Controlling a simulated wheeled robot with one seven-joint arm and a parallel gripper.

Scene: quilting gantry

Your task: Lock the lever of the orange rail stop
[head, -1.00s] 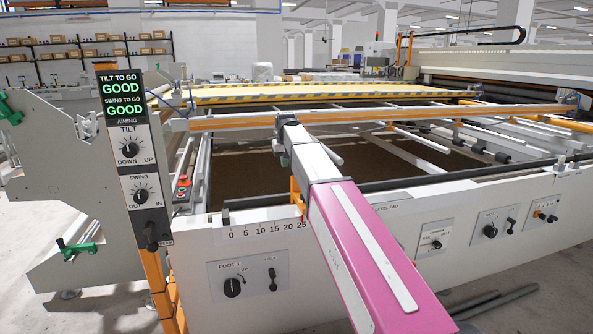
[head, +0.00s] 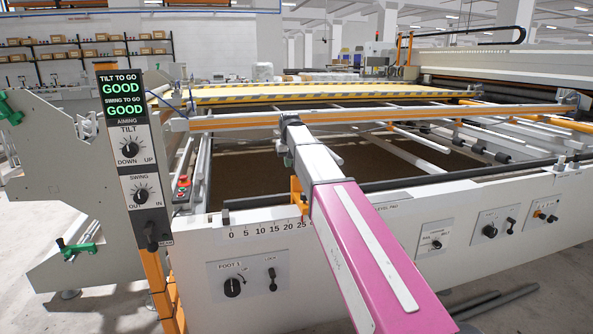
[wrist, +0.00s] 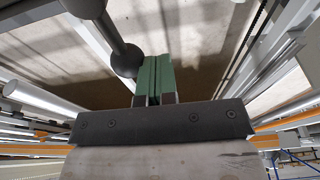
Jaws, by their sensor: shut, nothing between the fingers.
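The orange rail stop (head: 296,190) shows as a small orange piece at the front rail, near the 25 end of the scale. My arm hides part of it in the head view. In the wrist view a dark rod with a round black ball knob (wrist: 127,61) comes down from the upper left; it looks like the stop's lever. My gripper (wrist: 156,66) has green fingers pressed together and empty. Its tips are just right of the ball knob, and whether they touch it I cannot tell. The lever's seat on the stop is not clearly seen.
The white front beam (head: 245,225) carries a scale and several knob panels. A black rail (head: 400,181) runs along its top. An orange-striped bar (head: 400,116) crosses behind my arm. A sign post (head: 124,110) at left reads GOOD for tilt and swing.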

